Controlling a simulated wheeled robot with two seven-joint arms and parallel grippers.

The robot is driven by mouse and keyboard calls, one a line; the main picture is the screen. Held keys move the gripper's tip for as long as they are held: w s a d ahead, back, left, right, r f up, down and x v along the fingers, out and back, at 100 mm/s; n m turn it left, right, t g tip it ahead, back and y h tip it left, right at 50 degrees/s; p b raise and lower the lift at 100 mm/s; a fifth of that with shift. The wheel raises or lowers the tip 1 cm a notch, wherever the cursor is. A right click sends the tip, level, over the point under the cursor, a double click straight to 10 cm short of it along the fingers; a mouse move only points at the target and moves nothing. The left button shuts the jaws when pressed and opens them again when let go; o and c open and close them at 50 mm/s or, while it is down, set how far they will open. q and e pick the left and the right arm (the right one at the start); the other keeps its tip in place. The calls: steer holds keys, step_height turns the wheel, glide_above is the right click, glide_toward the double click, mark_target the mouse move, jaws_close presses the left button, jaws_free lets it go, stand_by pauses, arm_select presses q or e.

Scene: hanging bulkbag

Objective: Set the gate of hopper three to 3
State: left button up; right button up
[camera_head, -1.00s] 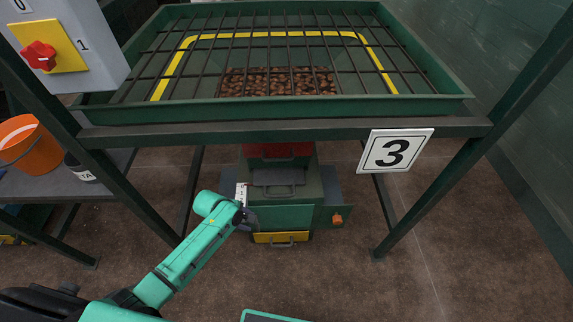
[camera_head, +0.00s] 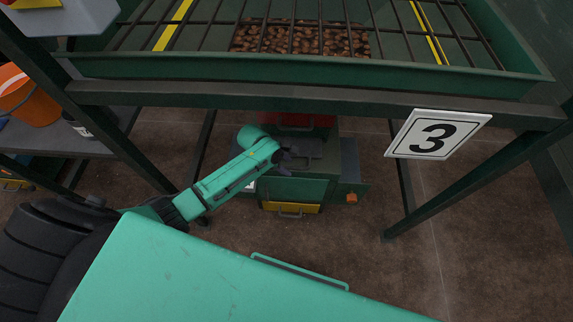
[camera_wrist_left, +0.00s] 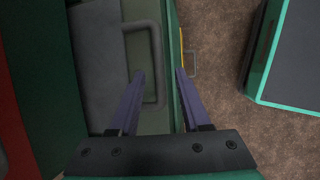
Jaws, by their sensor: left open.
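The hopper three sign (camera_head: 437,135) hangs on the frame, right of the hopper's outlet. Below the hopper is the grey gate plate (camera_head: 318,150), partly hidden by my left arm. In the left wrist view the gate plate (camera_wrist_left: 98,60) lies at left, and its dark handle (camera_wrist_left: 157,60) has its long bar between my open fingers. My left gripper (camera_head: 287,160) is open at the gate's front; its fingertips (camera_wrist_left: 160,72) straddle the handle bar from above, and I cannot tell whether they touch it. The number scale is mostly hidden behind my arm. My right gripper is not in view.
The green hopper (camera_head: 300,68) with its grate stands above, on dark legs. An orange bucket (camera_head: 30,98) stands on a shelf at left. Floor at right is clear.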

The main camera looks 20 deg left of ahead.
arm_select(q)
jaws_close()
stand_by(1.3)
